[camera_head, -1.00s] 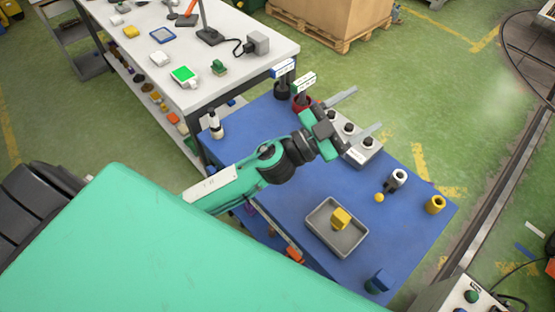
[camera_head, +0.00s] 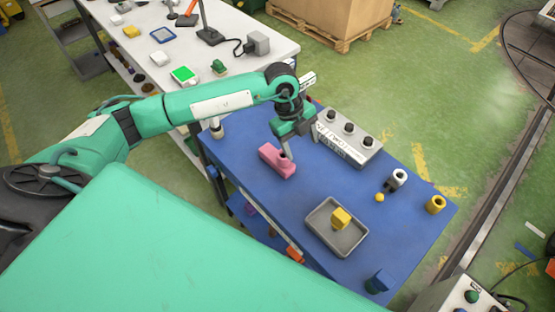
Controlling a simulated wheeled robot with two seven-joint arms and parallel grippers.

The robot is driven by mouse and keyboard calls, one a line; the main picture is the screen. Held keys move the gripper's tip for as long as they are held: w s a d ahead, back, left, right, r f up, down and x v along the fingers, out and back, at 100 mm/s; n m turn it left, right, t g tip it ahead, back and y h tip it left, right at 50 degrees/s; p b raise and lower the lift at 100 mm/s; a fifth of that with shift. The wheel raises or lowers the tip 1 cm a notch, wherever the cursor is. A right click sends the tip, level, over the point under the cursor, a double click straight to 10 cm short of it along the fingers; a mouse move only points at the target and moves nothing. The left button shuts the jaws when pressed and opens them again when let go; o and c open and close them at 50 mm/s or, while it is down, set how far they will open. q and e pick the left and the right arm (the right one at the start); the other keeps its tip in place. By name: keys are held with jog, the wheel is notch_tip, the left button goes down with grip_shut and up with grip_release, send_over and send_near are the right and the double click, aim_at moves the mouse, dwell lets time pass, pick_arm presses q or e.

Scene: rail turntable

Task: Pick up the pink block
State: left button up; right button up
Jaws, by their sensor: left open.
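The pink block (camera_head: 272,162) lies on the blue table (camera_head: 303,185), towards its left part. My left gripper (camera_head: 302,146) points down over the table at the block's right end. It is open. One finger comes down at the block's right end, and the other shows to the right, in front of the grey button box. I cannot tell whether the finger touches the block. My right gripper is not in view.
A grey box with several black knobs (camera_head: 363,145) stands close right of the gripper. A grey tray (camera_head: 317,236) with a yellow block (camera_head: 341,218) sits nearer the front. A yellow ball (camera_head: 379,197), a white-topped cylinder (camera_head: 397,179) and a yellow cylinder (camera_head: 435,204) stand at right.

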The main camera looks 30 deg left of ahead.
pick_arm(q)
jog(key=w+a+n+y, duration=0.2)
jog(key=a+y, duration=0.2)
jog(key=a, duration=0.4)
notch_tip(320, 180, down, 8)
jog(key=p, duration=0.2)
jog(key=shift+s+r+p, duration=0.15)
jog(key=shift+r+p, duration=0.1)
jog(key=shift+p, duration=0.15)
jog(key=shift+f+p, duration=0.35)
jog(key=shift+f, duration=0.05)
notch_tip(320, 180, down, 4)
jog(key=shift+p, duration=1.2)
jog(key=shift+f, duration=0.4)
jog(key=shift+c, duration=0.2)
